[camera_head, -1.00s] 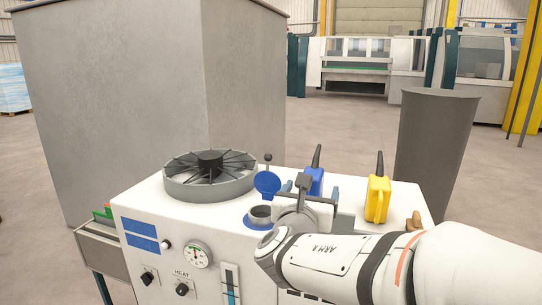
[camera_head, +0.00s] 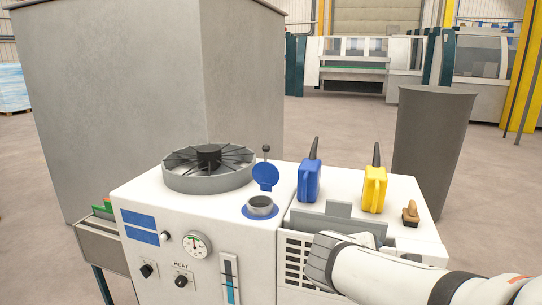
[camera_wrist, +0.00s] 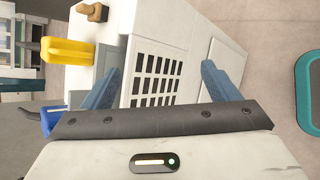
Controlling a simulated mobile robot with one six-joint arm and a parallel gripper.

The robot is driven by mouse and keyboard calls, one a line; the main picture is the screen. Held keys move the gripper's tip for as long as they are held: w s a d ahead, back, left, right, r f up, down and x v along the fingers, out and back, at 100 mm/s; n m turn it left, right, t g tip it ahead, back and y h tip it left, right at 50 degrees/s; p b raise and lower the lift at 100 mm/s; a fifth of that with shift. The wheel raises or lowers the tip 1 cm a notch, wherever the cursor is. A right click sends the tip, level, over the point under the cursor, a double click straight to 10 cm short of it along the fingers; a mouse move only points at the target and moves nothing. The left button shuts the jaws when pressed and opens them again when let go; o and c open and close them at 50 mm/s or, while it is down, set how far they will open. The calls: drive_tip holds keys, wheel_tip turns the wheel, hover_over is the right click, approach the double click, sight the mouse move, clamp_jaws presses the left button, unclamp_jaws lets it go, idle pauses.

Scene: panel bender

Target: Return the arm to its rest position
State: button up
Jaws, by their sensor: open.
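My arm reaches in from the lower right in the head view, in front of the white machine's right part. My gripper (camera_wrist: 158,85) shows in the wrist view with its two blue-grey fingers wide apart and nothing between them. Beyond the fingers is the dark slotted vent grille (camera_wrist: 157,75) of the white machine (camera_head: 155,205). In the head view the fingers are hidden behind or beyond the arm's end.
On the machine's top are a round fan (camera_head: 208,168), an open filler neck (camera_head: 260,207) with its blue lid (camera_head: 265,177) raised, a blue can (camera_head: 310,181), a yellow can (camera_head: 374,190) and a brown-handled brush (camera_head: 410,214). A grey bin (camera_head: 430,150) stands behind right.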

drive_tip(key=s+a+f+m+g+y+b, duration=0.2)
drive_tip(key=s+a+f+m+g+y, duration=0.2)
drive_tip(key=m, duration=1.1)
drive_tip(key=s+a+f+y, duration=0.2)
drive_tip(key=s+f+y, duration=0.2)
drive_tip(key=s+f, duration=0.1)
drive_tip(key=shift+s+f, duration=0.35)
drive_tip(key=shift+s, duration=0.35)
drive_tip(key=shift+c, duration=0.5)
